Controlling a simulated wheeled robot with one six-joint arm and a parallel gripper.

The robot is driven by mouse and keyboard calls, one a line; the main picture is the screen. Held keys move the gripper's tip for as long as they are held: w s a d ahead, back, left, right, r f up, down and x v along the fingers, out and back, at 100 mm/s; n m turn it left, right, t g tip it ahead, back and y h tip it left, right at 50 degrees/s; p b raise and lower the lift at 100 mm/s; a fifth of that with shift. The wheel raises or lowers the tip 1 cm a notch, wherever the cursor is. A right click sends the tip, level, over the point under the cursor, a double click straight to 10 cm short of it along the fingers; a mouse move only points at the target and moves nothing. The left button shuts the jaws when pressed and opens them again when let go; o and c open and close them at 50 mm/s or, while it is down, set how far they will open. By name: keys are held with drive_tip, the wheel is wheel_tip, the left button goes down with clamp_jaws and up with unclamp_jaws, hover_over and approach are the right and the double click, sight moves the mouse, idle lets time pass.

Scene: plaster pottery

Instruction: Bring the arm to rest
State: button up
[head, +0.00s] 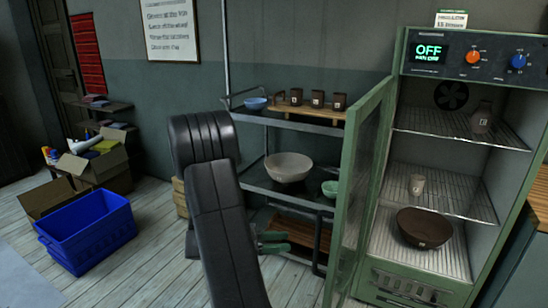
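My arm (222,235) is black and stands folded in the middle of the head view, in front of the shelf rack. Its upper link (203,138) is the highest part seen. Two short dark green pieces (272,241) stick out to the right from behind the arm, low down. They may be the fingers of my gripper, but I cannot be sure. The rest of the gripper is hidden behind the arm, and nothing is seen held.
The green cabinet (475,75) at right has its glass door (362,190) swung open towards the arm; its display reads OFF. A brown bowl (424,227) stands inside. The rack holds a pale bowl (288,167) and cups. A blue crate (88,232) stands on the floor at left.

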drive_tip(key=w+d, duration=0.1)
drive_tip(key=d, duration=0.9)
drive_tip(key=shift+d+p, duration=0.4)
